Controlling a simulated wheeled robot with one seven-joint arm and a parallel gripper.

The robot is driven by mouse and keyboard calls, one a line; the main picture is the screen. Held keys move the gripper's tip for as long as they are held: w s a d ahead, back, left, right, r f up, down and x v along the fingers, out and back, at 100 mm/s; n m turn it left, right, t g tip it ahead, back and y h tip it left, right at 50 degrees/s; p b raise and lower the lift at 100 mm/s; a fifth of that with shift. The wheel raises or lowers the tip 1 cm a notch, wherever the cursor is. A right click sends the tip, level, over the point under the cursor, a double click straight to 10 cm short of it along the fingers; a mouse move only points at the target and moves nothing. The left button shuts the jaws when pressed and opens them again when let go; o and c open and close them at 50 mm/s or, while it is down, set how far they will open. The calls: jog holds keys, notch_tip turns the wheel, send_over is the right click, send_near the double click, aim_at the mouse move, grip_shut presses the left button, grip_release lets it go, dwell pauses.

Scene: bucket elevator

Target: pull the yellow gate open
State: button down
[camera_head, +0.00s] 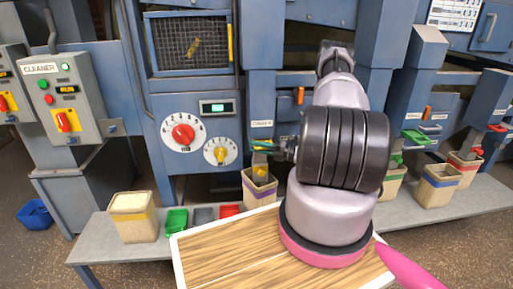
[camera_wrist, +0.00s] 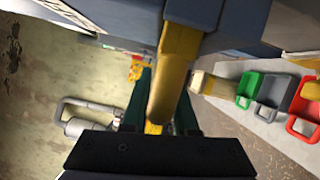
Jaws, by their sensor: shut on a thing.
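The yellow gate (camera_head: 261,144) is at the spout left of my arm, above a purple-banded sack (camera_head: 259,190). My gripper (camera_head: 272,147) reaches it from the right, and my arm hides part of that area. In the wrist view, the yellow gate (camera_wrist: 175,75) shows as a long yellow piece coming out of a blue housing, between the two dark green fingers of my gripper (camera_wrist: 163,100). The fingers are shut on it. How far the gate is drawn out I cannot tell.
Green (camera_head: 176,221), grey (camera_head: 203,215) and red (camera_head: 229,211) scoops lie on the grey bench (camera_head: 100,237) beside a yellow-banded sack (camera_head: 134,217).

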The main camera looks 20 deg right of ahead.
jog(key=shift+w+d+r, duration=0.1)
jog(key=shift+w+r, duration=0.05)
jog(key=shift+r, duration=0.1)
jog(key=s+a, duration=0.1)
jog(key=s, duration=0.5)
jog(key=shift+a, duration=0.4)
jog(key=shift+s, duration=0.1)
jog(key=c, duration=0.8)
grip_release()
jog(key=shift+s, duration=0.15)
jog(key=shift+o, duration=0.2)
jog(key=shift+f, duration=0.1)
jog(key=v, duration=1)
jog(key=shift+s+d, duration=0.25)
